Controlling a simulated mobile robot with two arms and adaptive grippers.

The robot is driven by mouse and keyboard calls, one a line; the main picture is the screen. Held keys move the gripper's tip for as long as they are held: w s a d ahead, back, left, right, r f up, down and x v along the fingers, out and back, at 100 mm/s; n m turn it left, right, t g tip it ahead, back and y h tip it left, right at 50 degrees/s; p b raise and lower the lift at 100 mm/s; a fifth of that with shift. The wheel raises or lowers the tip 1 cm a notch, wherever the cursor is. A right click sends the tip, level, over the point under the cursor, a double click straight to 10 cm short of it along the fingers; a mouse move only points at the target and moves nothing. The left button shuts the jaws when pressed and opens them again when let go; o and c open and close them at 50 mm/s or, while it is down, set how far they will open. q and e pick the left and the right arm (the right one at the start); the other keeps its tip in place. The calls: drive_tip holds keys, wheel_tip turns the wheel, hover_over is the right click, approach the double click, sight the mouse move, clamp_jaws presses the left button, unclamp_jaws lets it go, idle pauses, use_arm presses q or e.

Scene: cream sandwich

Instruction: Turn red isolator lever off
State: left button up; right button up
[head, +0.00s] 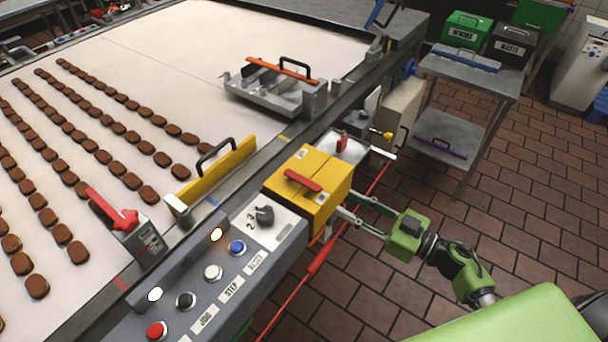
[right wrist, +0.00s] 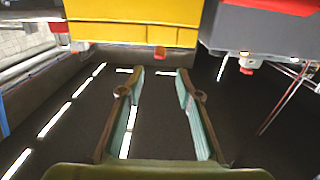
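A red lever (head: 302,181) lies flat across the top of a yellow box (head: 325,178) at the end of the grey control panel. I take it as the isolator lever, though its label is too small to read. My right gripper (head: 345,204) is just right of the yellow box, below its top. Its two fingers are apart with nothing between them in the right wrist view (right wrist: 161,76). The yellow box (right wrist: 135,34) spans the top of that view, beyond the fingertips; the lever's top is not clear there. My left gripper is not in view.
The panel (head: 215,285) carries several buttons and a black knob (head: 264,215). Another red lever (head: 112,210) tilts up on a grey box beside the belt. A red rod (head: 325,250) runs along the panel's right side. The tiled floor (head: 480,220) is open further right.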

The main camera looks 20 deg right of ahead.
sight(311, 184)
drive_tip(key=p+x, duration=0.2)
drive_tip(key=x, duration=0.9)
drive_tip(key=shift+w+a+r, duration=0.1)
drive_tip(key=shift+w+a, duration=0.35)
drive_tip(key=shift+w, duration=0.05)
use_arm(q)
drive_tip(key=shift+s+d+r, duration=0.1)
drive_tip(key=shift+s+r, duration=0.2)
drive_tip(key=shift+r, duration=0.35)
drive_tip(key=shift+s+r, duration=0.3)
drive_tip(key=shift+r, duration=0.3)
use_arm(e)
clamp_jaws()
